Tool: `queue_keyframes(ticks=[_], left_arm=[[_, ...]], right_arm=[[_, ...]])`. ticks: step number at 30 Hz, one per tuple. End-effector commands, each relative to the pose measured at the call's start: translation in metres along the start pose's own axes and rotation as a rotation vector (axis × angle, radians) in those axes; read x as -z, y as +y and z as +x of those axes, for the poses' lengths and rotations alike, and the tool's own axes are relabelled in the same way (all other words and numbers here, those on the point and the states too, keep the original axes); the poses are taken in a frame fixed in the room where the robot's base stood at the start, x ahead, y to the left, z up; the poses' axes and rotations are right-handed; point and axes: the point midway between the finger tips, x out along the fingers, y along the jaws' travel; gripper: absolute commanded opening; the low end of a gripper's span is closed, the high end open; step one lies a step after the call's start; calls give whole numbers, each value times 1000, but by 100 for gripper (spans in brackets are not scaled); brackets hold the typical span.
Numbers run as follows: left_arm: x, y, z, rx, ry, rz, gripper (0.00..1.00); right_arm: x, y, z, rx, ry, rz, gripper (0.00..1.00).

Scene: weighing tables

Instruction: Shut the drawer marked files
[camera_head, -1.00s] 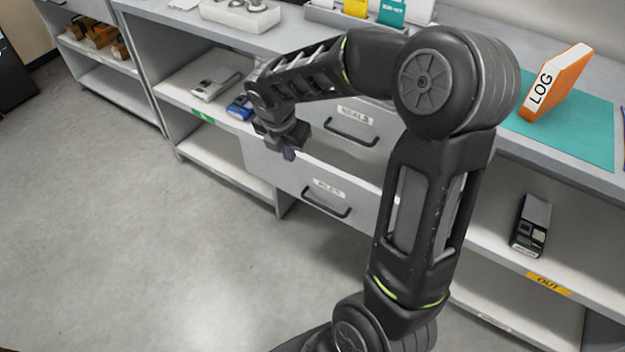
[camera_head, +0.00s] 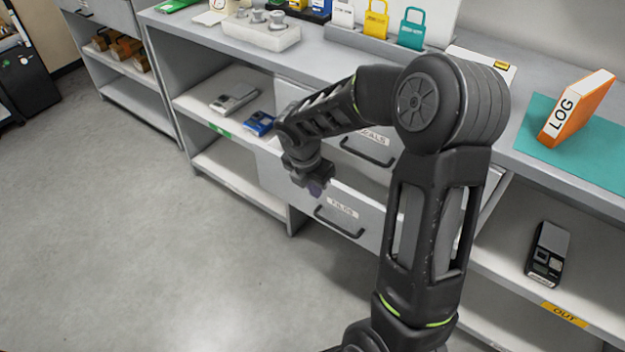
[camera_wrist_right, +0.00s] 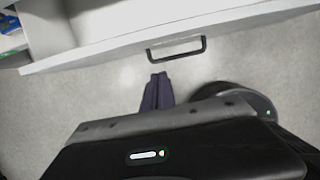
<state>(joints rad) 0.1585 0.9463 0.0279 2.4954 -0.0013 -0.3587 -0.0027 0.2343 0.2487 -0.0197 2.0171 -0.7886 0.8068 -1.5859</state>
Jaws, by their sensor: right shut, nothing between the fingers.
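The drawer marked files (camera_head: 372,222) is the lower drawer of the middle unit, below the one marked seals. It stands out from the unit, with part of its inside showing above its front. Its dark bar handle (camera_head: 338,224) is below the label. In the right wrist view the drawer's front edge (camera_wrist_right: 100,52) and handle (camera_wrist_right: 176,50) cross the top. My right gripper (camera_head: 316,188) is shut and empty, in front of the drawer near its upper left part. Its fingertips (camera_wrist_right: 158,76) show just below the handle in the wrist view, apart from it. My left gripper is out of view.
The seals drawer (camera_head: 350,150) is above, partly hidden by my arm. A grey device (camera_head: 235,100) and a blue device (camera_head: 260,123) lie on the left shelf. An orange log binder (camera_head: 575,108) stands on the right worktop. The floor (camera_head: 150,240) at left is clear.

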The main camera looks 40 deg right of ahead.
Motion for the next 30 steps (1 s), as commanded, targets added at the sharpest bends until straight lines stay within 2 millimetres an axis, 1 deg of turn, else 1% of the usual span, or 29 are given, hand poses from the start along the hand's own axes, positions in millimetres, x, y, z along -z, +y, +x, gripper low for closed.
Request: queue_keyframes(ticks=[1, 3, 5, 6, 7, 12, 16, 26, 28, 30], left_arm=[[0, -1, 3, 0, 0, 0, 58], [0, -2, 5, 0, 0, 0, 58], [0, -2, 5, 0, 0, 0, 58], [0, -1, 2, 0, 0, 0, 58], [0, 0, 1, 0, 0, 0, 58], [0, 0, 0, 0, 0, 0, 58], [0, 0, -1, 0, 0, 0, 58], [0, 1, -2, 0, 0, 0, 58], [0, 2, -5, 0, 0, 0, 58], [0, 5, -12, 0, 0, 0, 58]], right_arm=[[1, -1, 14, 5, 3, -1, 0], [1, -1, 28, 4, 2, -1, 0], [-2, -1, 36, 2, 2, 2, 0], [-11, 0, 34, 1, 0, 4, 0], [-16, 0, 35, 0, -1, 5, 0], [-33, 0, 40, 1, 1, 3, 0], [-38, 0, 41, 0, 0, 0, 0], [-40, 0, 41, 0, 0, 0, 0], [-45, 0, 40, 1, 1, 2, 0], [-56, 0, 42, 2, 2, 4, 0]])
